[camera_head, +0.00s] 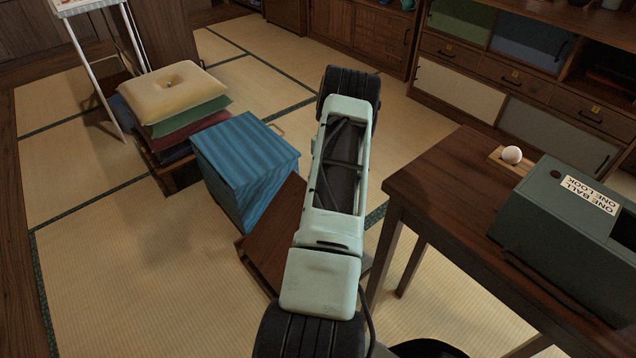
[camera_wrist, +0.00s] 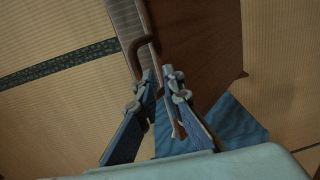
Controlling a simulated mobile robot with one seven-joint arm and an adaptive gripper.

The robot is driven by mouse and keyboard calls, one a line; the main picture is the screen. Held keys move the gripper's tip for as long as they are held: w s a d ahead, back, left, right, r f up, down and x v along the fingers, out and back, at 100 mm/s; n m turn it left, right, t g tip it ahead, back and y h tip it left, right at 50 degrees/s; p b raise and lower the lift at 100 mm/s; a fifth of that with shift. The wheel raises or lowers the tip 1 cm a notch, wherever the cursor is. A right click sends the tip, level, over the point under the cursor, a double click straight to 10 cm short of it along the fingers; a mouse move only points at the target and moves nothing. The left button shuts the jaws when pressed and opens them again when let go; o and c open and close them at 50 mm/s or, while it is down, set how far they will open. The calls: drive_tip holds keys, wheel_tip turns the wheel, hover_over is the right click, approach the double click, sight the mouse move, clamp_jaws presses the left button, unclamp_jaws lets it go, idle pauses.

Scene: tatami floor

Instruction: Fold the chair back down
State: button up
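In the head view a brown wooden panel (camera_head: 275,235) slants up beside a blue striped box-like piece (camera_head: 245,165) on the tatami. These look like the chair, but I cannot tell which part is its back. Blue fabric (camera_wrist: 240,124) shows behind the right finger. The two fingertips are a little apart with nothing clearly between them. My forearm hides the gripper in the head view.
A stack of cushions (camera_head: 172,92) stands left of the blue piece. A dark table (camera_head: 440,190) with a green box (camera_head: 570,230) and a white ball (camera_head: 512,155) is close on the right. Cabinets (camera_head: 530,90) line the back. Tatami at lower left is clear.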

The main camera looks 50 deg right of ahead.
drive_tip(key=o, duration=0.4)
drive_tip(key=shift+r, duration=0.15)
drive_tip(key=r, duration=1.2)
drive_tip(key=shift+d, duration=0.35)
drive_tip(key=shift+c, duration=0.2)
